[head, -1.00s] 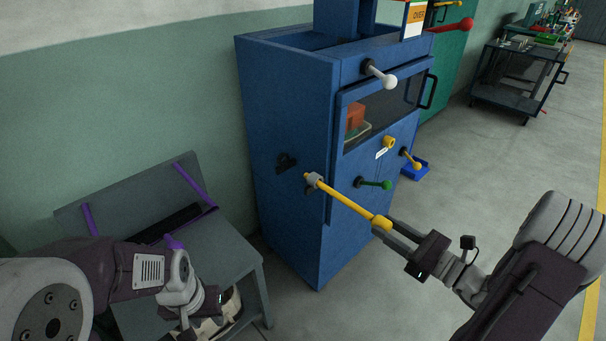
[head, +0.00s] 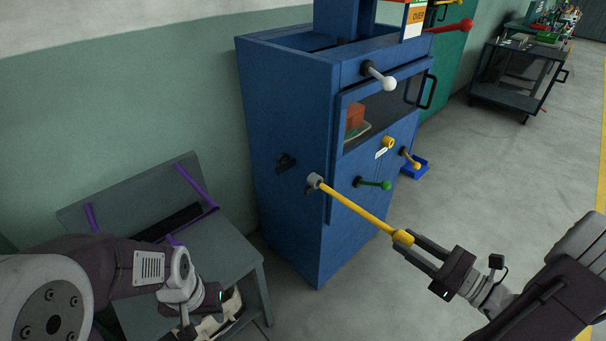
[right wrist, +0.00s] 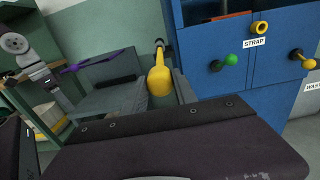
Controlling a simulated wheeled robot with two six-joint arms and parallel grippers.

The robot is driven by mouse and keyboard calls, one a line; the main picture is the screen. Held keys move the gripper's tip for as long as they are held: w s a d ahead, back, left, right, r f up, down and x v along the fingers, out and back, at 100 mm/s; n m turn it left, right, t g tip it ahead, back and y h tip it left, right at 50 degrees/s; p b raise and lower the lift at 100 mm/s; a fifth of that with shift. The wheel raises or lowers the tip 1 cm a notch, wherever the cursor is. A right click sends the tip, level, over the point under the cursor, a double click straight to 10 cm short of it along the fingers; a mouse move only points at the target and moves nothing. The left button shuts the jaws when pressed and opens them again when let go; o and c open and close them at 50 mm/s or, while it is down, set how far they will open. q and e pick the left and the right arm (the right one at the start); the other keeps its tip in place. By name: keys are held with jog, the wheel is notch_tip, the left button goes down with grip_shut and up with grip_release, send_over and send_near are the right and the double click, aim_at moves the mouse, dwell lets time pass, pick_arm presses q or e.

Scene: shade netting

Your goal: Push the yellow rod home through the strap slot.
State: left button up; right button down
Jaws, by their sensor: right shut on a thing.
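The yellow rod (head: 360,211) slants from a grey collar (head: 315,180) at the blue cabinet's front corner to a thick yellow knob at its near end. My right gripper (head: 405,241) is shut on the knob. In the right wrist view the knob (right wrist: 159,80) shows between the fingers. The rod's far tip is at the collar; I cannot tell how far inside. A yellow ring (head: 389,142) sits on the cabinet front, with a STRAP label (right wrist: 255,43) below it in the right wrist view. My left gripper (head: 190,322) is low at the left, its fingers unclear.
The blue cabinet (head: 285,120) carries a green-knobbed lever (head: 374,184), a white-knobbed lever (head: 380,77) and a small yellow-knobbed lever (head: 411,160). A grey bench (head: 215,250) with purple straps stands at left.

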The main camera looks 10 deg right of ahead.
jog(key=shift+v, duration=1.2)
jog(key=shift+p+v, duration=0.8)
jog(key=shift+v, duration=0.7)
jog(key=shift+s+d, duration=0.3)
jog(key=shift+s, duration=0.1)
